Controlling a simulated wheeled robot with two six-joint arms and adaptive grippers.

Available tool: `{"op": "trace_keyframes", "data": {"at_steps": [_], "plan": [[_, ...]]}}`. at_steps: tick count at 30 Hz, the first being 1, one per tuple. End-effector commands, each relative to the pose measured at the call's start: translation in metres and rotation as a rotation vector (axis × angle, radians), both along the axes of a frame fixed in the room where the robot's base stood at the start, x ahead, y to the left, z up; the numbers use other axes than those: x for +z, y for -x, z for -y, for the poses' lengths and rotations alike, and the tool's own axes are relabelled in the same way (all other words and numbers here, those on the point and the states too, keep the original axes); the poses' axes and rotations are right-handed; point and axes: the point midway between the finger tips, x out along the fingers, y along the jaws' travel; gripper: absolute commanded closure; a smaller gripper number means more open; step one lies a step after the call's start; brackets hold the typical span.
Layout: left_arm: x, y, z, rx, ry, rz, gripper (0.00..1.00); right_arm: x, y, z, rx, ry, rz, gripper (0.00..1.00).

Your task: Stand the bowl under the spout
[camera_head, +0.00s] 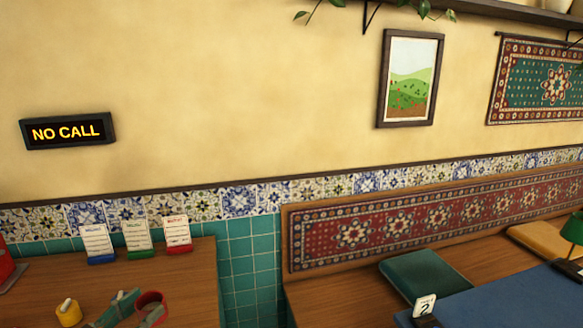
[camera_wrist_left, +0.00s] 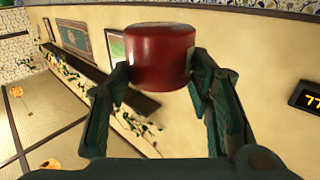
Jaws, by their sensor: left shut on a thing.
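My left gripper (camera_head: 135,312) is at the bottom left of the head view, over or beside the wooden counter. It is shut on a red, round, bowl-like vessel (camera_head: 152,298). In the left wrist view the same red bowl (camera_wrist_left: 160,58) sits between the two dark green fingers (camera_wrist_left: 163,85), clasped at its sides. The head view shows its open rim, but its contents are unclear. A red object (camera_head: 5,268) is cut off at the left edge, and I cannot tell whether it is the samovar. No spout is visible. My right gripper is not in view.
A small yellow pot (camera_head: 68,312) stands on the wooden counter (camera_head: 45,285) left of the gripper. Blue, green and red card stands (camera_head: 140,240) line the counter's back. A bench with a green cushion (camera_head: 425,272) and a blue-topped table (camera_head: 500,300) lie right.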

Motion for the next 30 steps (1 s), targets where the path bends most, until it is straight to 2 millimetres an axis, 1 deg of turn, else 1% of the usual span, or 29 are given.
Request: {"op": "trace_keyframes", "data": {"at_steps": [1,2,3,5,6,9,12,15,30], "plan": [[-0.001,0.01,0.019,-0.061,0.002,-0.001,0.87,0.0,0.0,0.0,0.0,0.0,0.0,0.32],[-0.002,0.018,0.033,-0.105,0.002,-0.001,0.87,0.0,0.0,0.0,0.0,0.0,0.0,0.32],[-0.002,0.03,0.051,-0.167,0.003,0.0,0.87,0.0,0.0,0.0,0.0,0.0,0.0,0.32],[0.0,0.05,0.079,-0.264,0.003,0.0,0.87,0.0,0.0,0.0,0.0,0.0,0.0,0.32],[0.002,0.064,0.096,-0.326,0.002,0.001,0.87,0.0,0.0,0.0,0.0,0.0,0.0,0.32],[0.009,0.096,0.129,-0.456,0.001,0.0,0.87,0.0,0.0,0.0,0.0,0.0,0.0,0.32],[0.015,0.117,0.148,-0.537,0.001,0.0,0.87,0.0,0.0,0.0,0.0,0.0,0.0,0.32],[0.019,0.126,0.157,-0.572,0.001,0.001,0.87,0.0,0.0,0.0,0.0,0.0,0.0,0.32],[0.018,0.125,0.155,-0.573,0.001,0.001,0.87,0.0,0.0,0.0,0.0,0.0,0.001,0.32]]}}
